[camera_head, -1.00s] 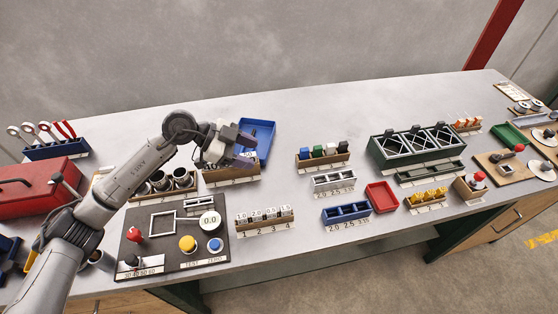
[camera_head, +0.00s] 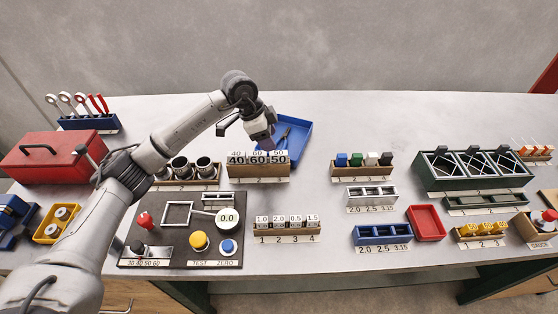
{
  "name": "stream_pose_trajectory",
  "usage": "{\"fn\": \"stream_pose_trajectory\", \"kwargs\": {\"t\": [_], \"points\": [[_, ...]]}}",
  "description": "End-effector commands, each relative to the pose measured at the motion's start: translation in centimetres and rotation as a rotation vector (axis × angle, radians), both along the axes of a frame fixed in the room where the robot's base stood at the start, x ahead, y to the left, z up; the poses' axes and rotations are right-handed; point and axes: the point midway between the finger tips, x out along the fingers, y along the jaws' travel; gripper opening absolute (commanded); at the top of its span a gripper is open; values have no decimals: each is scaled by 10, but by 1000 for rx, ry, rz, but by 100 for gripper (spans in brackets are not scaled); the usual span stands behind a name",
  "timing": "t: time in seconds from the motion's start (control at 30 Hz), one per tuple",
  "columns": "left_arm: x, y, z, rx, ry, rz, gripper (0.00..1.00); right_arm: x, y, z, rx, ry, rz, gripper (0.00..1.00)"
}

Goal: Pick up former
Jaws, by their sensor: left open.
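A wooden rack (camera_head: 258,172) labelled 40, 60 and 50 stands near the middle left of the bench. Dark-topped blocks with the same numbers (camera_head: 257,159) stand in it; which of these is a former I cannot tell for sure. My left gripper (camera_head: 264,143) is open just above and behind the rack, near its right half. Its fingertips are small and partly dark, and I see nothing held between them. My right gripper is out of view.
A blue tray (camera_head: 296,128) with a tool lies just right of the gripper. A rack of dark cylinders (camera_head: 181,171) stands to the left. A panel with buttons and a dial (camera_head: 176,252) lies in front. Bare bench shows right of the tray.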

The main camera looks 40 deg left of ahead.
Motion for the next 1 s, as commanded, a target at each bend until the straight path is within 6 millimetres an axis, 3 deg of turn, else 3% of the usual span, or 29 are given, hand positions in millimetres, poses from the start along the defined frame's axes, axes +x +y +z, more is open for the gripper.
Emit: {"fn": "stream_pose_trajectory", "kwargs": {"t": [0.1,0.37,0.7,0.97,1.0], "points": [[4,-5,-17,-1,1,-1,53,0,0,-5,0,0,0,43],[8,-9,-29,-1,0,0,53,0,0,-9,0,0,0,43],[19,-21,-67,-2,1,-1,53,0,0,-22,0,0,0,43],[20,-21,-68,-1,0,0,53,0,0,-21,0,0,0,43],[20,-21,-68,-1,0,0,49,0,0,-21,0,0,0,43]]}}
